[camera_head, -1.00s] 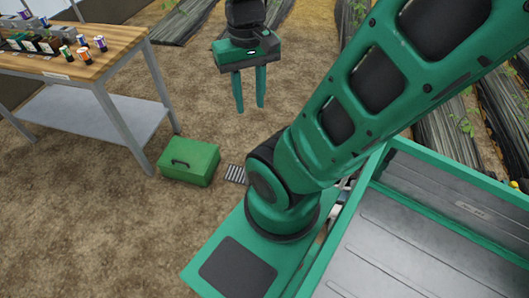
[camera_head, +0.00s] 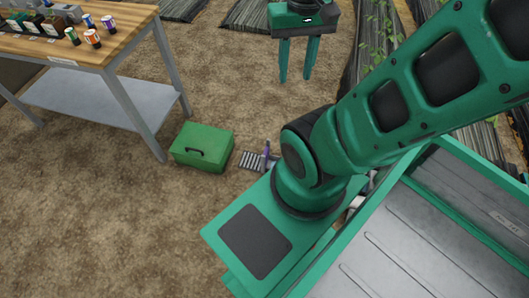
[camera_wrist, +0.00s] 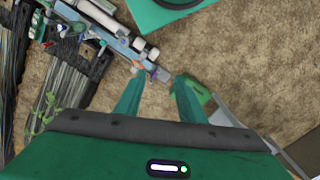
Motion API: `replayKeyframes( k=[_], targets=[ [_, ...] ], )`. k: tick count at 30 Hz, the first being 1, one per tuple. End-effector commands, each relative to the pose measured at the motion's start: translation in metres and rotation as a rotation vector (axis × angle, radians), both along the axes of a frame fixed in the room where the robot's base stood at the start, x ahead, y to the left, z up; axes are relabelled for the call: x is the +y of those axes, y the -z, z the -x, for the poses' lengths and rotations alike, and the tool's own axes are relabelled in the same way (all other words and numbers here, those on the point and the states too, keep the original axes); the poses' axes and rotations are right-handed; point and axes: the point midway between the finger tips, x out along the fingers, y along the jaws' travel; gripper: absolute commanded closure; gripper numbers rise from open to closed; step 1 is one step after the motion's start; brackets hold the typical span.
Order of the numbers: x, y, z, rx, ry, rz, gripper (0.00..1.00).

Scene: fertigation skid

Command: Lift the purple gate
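A small upright purple piece (camera_head: 266,150), which looks like the purple gate, shows beside a slatted grate on the ground, partly behind my own base and arm. In the wrist view, a skid of pipes and valves (camera_wrist: 105,35) runs across the upper left, with small orange and purplish parts at its near end. These are too small to tell apart. My gripper (camera_head: 296,80) hangs above the soil at the top of the head view, its two fingers apart and nothing between them. In the wrist view my gripper (camera_wrist: 158,88) points toward the skid's end, not touching it.
A green box (camera_head: 202,148) with a black handle sits on the soil next to the slatted grate (camera_head: 250,161). A wooden-topped table (camera_head: 120,40) with several small cans stands at the left. Bare soil lies between the table and my gripper.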

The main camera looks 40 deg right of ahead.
Motion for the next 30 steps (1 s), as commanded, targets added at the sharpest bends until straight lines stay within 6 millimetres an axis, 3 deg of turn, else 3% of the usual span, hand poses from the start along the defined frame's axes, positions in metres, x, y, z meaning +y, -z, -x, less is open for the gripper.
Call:
replayKeyframes(
  k=[8,14,23,30],
  targets=[
    [-0.048,0.017,-0.068,0.030,0.060,0.052,0.64],
    [-0.080,0.046,-0.124,0.041,0.099,0.087,0.64],
    [-0.125,0.118,-0.200,0.051,0.149,0.120,0.64],
    [-0.155,0.198,-0.249,0.050,0.187,0.126,0.64]
  ],
)
